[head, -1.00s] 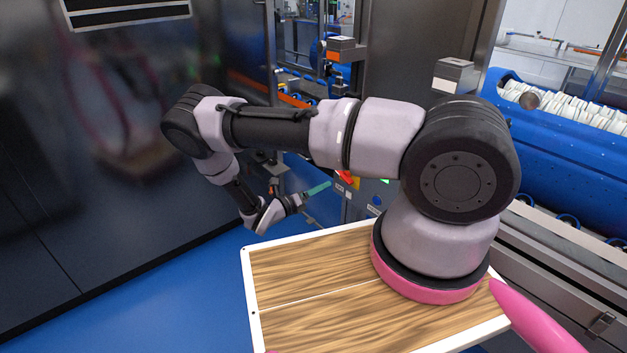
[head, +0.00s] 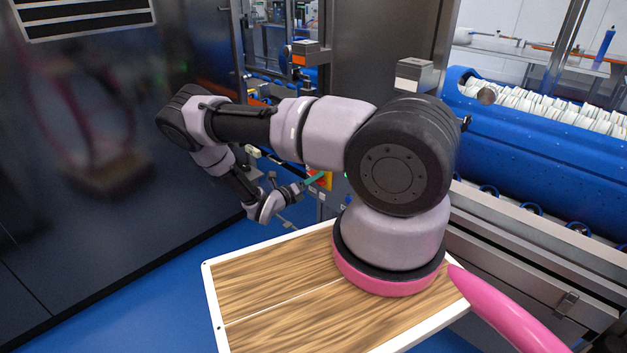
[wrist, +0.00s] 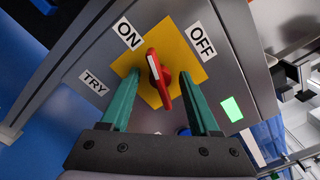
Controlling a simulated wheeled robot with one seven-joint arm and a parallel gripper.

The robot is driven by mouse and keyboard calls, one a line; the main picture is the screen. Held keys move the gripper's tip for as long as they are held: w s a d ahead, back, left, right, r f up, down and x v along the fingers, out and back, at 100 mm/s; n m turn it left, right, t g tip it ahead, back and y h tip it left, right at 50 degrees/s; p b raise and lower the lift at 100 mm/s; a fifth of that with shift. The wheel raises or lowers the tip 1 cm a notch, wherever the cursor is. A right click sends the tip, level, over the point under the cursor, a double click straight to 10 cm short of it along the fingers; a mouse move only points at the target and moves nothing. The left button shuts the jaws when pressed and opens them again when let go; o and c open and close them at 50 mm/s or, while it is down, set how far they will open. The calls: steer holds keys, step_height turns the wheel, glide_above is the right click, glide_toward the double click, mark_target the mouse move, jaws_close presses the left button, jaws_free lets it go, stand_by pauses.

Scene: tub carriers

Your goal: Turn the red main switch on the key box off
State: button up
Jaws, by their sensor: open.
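The red main switch (wrist: 158,78) is a knob on a yellow plate (wrist: 180,45) on the grey key box (wrist: 235,75) in the wrist view. Its handle points up, leaning slightly left toward the ON label (wrist: 129,34); the OFF label (wrist: 201,40) is at upper right. My gripper (wrist: 158,86) is open, its two teal fingers on either side of the red handle, with visible gaps to both. In the head view, my gripper (head: 314,180) reaches the yellow plate (head: 326,181); the switch itself is mostly hidden there.
A TRY label (wrist: 94,82) and a lit green square (wrist: 232,108) are on the same panel. A dark glossy cabinet (head: 80,150) stands left of my arm. A blue machine with a row of white pieces (head: 545,100) is at right. Blue floor (head: 130,300) is open at lower left.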

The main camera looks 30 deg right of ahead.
steer(key=shift+d, duration=0.1)
jaws_close()
steer(key=shift+m, duration=0.3)
steer(key=m, duration=1)
steer(key=shift+s+m, duration=0.1)
steer(key=shift+m, duration=1.5)
